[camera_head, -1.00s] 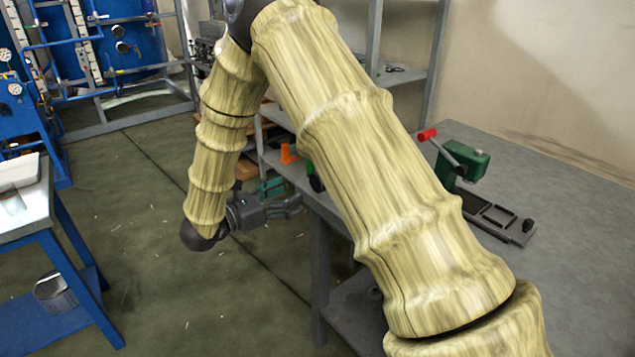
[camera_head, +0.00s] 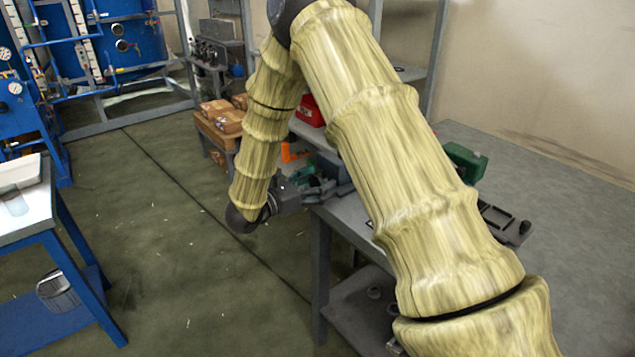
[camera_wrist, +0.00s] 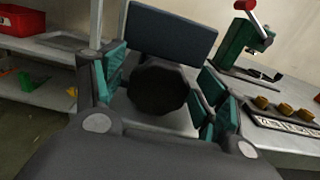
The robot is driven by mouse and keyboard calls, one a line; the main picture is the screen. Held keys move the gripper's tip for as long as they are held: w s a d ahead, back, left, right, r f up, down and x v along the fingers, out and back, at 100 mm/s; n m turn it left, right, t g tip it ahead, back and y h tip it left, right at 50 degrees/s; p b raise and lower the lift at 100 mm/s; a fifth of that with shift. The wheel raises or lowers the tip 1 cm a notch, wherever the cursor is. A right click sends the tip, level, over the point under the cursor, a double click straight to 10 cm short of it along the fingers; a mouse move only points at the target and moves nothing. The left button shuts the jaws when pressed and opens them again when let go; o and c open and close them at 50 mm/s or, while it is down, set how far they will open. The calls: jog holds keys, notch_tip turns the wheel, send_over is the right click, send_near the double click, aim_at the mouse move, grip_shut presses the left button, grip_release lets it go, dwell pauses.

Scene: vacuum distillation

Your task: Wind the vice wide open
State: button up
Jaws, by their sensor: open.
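The vice (camera_wrist: 170,35) is ahead of my gripper in the wrist view; a broad dark blue-grey block shows with a round black knob (camera_wrist: 157,88) in front of it. My gripper (camera_wrist: 163,84) is open, its teal-padded fingers to the left and right of the knob. I cannot tell whether the pads touch it. In the head view my gripper (camera_head: 318,186) is at the near left edge of the grey bench, and my arm hides much of that area. The vice's jaw gap is not visible.
A green press-like tool (camera_wrist: 240,42) with a red-ended handle stands on the bench (camera_head: 560,220), with a strip of small brass-coloured pieces (camera_wrist: 283,108) near it. A shelf with a red bin (camera_wrist: 20,20) is at left. A blue table (camera_head: 40,235) stands at far left.

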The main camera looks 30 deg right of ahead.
jog(key=c, duration=1)
jog(key=shift+f+n+b, duration=0.1)
jog(key=shift+n+b, duration=0.5)
jog(key=shift+n, duration=0.1)
jog(key=shift+w+n+b, duration=0.1)
jog(key=shift+n+b, duration=0.25)
jog(key=shift+n, duration=0.55)
jog(key=o, duration=1)
